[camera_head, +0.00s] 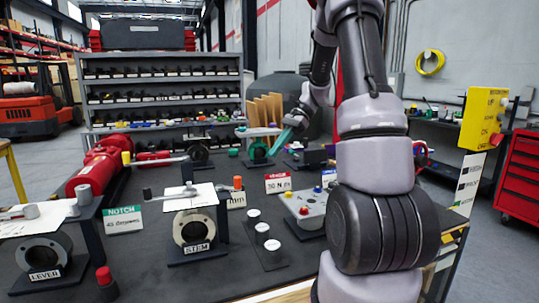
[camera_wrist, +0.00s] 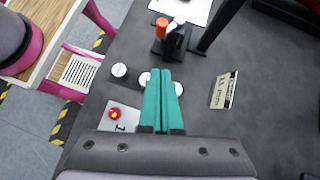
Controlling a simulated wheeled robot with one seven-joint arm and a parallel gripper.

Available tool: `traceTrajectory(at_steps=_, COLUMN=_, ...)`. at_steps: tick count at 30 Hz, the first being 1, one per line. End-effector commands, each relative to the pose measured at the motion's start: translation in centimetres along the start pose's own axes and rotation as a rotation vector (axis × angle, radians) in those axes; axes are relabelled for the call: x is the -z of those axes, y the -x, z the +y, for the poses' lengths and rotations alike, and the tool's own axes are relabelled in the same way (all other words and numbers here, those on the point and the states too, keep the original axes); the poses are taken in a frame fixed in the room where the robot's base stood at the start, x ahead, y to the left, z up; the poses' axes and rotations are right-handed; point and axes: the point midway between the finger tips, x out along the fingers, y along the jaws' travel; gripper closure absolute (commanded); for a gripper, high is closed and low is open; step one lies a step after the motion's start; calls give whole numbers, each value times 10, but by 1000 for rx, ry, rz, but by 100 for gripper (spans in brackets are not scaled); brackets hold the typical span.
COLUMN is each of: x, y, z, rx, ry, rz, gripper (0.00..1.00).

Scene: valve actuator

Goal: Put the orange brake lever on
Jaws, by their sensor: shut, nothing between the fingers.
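My gripper (camera_head: 283,141) is in the air above the far part of the dark bench, with its teal fingers pointing down to the left. In the wrist view its fingers (camera_wrist: 166,98) are pressed together with nothing between them. An orange-topped upright piece (camera_head: 238,184) stands beside the STEM station (camera_head: 195,230). It also shows in the wrist view (camera_wrist: 162,24), beside a dark post. I cannot tell whether this piece is the orange brake lever; no other clear orange lever shows. The fingers partly cover white-topped cylinders (camera_wrist: 119,70) in the wrist view.
A LEVER station (camera_head: 45,258) and a red cylinder (camera_head: 98,168) are at left. White-topped pegs (camera_head: 262,231) and a grey button box (camera_head: 303,206) stand in the middle, near a red sign (camera_head: 278,183). A yellow box (camera_head: 484,118) is at right. My arm hides the bench's right side.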

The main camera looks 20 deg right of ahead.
Motion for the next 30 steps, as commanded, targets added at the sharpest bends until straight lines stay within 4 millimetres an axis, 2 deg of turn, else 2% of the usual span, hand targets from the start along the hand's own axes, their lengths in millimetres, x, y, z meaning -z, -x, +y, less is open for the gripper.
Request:
traceTrajectory(at_steps=9, x=-1, y=-70, z=1, rx=-6, ry=1, rz=-2, gripper=100)
traceTrajectory(at_steps=12, x=-6, y=-86, z=0, rx=-2, ry=4, rz=0, gripper=100)
traceTrajectory(at_steps=19, x=-25, y=-103, z=0, rx=-1, ry=3, rz=1, gripper=100)
traceTrajectory(at_steps=30, x=-28, y=-107, z=0, rx=0, ry=0, rz=0, gripper=100)
